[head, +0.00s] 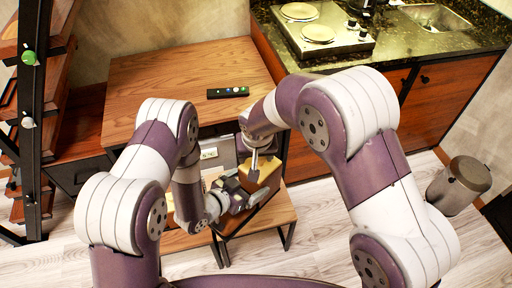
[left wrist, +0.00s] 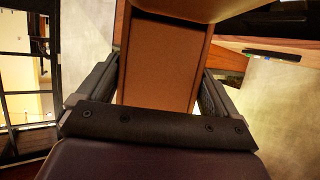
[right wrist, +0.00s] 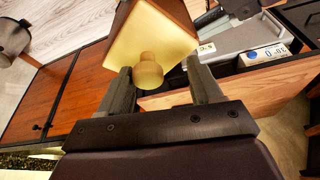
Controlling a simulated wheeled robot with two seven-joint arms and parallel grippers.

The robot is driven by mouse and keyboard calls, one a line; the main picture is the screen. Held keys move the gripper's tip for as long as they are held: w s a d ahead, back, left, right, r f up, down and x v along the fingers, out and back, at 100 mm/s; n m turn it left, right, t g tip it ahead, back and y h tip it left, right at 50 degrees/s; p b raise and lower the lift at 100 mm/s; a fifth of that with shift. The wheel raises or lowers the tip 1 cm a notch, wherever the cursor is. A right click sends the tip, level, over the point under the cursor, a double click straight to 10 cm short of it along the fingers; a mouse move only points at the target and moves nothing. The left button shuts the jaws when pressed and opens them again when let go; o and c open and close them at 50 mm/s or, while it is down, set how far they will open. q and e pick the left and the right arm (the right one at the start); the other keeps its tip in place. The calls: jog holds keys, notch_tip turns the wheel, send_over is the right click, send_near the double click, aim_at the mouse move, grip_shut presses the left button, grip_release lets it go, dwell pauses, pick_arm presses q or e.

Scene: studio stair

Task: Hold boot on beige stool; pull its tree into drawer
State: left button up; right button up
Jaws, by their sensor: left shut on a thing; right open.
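The boot (head: 262,171), a brown block-like shaft with a pale yellow top, stands at the wooden stool (head: 262,216) in front of the desk. My left gripper (head: 238,192) is shut on the boot; its brown side (left wrist: 165,70) fills the space between the fingers in the left wrist view. The tree's pale top (right wrist: 165,35) and round knob (right wrist: 148,72) show in the right wrist view. My right gripper (right wrist: 163,82) is open, with the knob between its fingertips. The drawer (right wrist: 260,84) is open beside the boot.
In the drawer are a grey box (right wrist: 230,45) and a white-blue labelled box (right wrist: 264,55). A dark rack (head: 38,120) stands left, a bin (head: 460,184) right, a counter (head: 400,45) behind.

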jog(key=shift+f, duration=0.25)
grip_shut()
dwell(0.3)
jog(key=shift+r, duration=0.1)
jog(key=shift+w+r, duration=0.1)
jog(key=shift+r, duration=1)
